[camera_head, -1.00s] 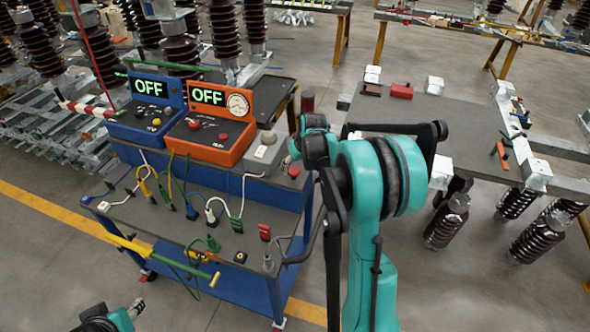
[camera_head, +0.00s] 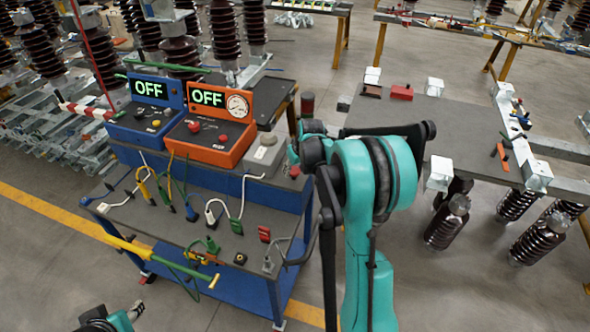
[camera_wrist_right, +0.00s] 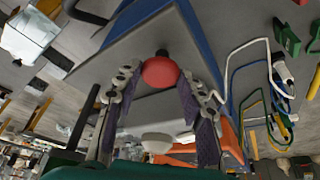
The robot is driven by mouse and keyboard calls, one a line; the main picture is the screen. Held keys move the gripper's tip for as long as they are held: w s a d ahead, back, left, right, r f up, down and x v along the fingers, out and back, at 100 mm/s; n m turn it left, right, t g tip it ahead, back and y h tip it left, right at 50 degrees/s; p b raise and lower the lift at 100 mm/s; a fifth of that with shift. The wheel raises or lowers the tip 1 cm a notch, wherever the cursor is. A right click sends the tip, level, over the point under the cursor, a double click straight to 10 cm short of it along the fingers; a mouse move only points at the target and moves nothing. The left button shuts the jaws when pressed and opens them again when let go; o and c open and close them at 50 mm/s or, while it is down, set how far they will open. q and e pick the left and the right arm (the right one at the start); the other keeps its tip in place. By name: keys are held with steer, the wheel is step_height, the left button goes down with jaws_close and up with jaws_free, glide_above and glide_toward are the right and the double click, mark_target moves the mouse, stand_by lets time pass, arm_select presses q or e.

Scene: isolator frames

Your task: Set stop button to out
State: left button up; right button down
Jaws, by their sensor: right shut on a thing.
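Whether the knob is in or out cannot be told. Part of my left arm and gripper (camera_head: 130,312) shows at the bottom left, its fingers unclear.
A blue unit (camera_head: 144,110) and an orange unit with a gauge (camera_head: 211,130) both read OFF. A grey worktable (camera_head: 440,130) stands at the right.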

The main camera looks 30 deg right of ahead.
steer(key=shift+r, duration=0.6)
steer(key=shift+w, duration=0.1)
steer(key=c, duration=0.9)
jaws_free()
steer(key=v, duration=1.2)
steer(key=shift+f, duration=0.1)
